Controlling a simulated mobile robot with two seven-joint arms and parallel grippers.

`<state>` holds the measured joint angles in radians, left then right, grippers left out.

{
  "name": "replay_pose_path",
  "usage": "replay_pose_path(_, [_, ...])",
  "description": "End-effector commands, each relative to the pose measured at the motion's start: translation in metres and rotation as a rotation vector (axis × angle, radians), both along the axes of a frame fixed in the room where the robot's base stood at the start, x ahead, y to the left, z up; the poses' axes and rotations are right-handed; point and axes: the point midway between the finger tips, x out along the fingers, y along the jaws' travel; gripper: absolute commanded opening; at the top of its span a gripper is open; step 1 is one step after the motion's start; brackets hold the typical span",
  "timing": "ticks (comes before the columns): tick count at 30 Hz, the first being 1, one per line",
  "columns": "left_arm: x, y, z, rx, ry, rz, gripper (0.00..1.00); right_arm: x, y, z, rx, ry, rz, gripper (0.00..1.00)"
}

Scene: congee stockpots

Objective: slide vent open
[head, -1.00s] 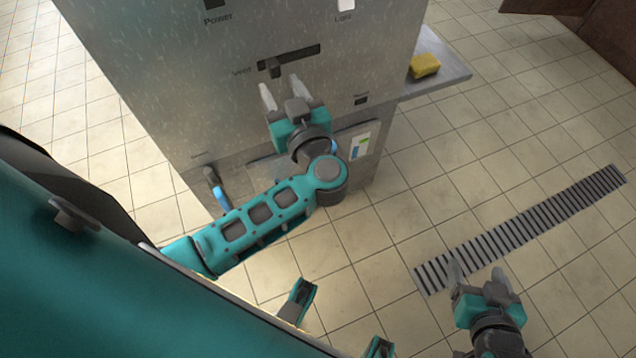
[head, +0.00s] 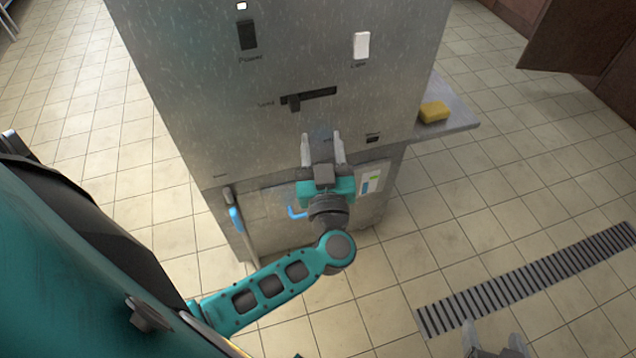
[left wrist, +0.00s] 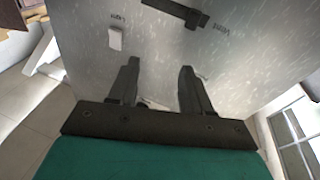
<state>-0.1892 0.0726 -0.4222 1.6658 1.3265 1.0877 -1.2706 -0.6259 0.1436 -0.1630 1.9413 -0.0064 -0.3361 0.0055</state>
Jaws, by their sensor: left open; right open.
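The vent slider is a dark knob (head: 294,103) near the left end of a dark horizontal slot (head: 318,94) on the steel cabinet front. A "Vent" label stands left of the slot. In the left wrist view the slider knob (left wrist: 196,19) shows at the top, beyond the fingers. My left gripper (head: 322,140) is open and empty, below the slot and a little right of the knob, apart from it. Its fingers point up toward the panel. My right gripper (head: 493,340) is open and empty at the bottom edge, over the floor, partly cut off.
A dark power switch (head: 247,35) and a white light switch (head: 361,45) sit above the slot. A small dark button (head: 373,138) is at right. A side shelf (head: 455,118) holds a yellow sponge (head: 433,112). A floor drain grate (head: 530,280) lies at right.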

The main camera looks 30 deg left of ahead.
Motion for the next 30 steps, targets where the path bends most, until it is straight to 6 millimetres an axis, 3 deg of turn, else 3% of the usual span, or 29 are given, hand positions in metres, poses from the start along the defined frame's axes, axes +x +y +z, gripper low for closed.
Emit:
replay_pose_path(8, [0.000, -0.032, 0.008, 0.033, -0.081, -0.301, 0.49, 0.000, 0.002, -0.004, 0.006, 0.000, -0.003, 0.76])
replay_pose_path(14, [-0.007, -0.057, -0.001, 0.047, -0.050, -0.510, 0.49, 0.000, 0.002, -0.006, 0.005, 0.000, -0.002, 0.76])
replay_pose_path(21, [-0.022, -0.082, -0.028, 0.043, 0.080, -0.720, 0.49, 0.000, 0.001, -0.008, 0.002, 0.000, -0.002, 0.76])
replay_pose_path(30, [-0.052, -0.090, -0.078, 0.016, 0.341, -0.867, 0.49, 0.000, 0.000, -0.012, 0.000, 0.000, 0.000, 0.76])
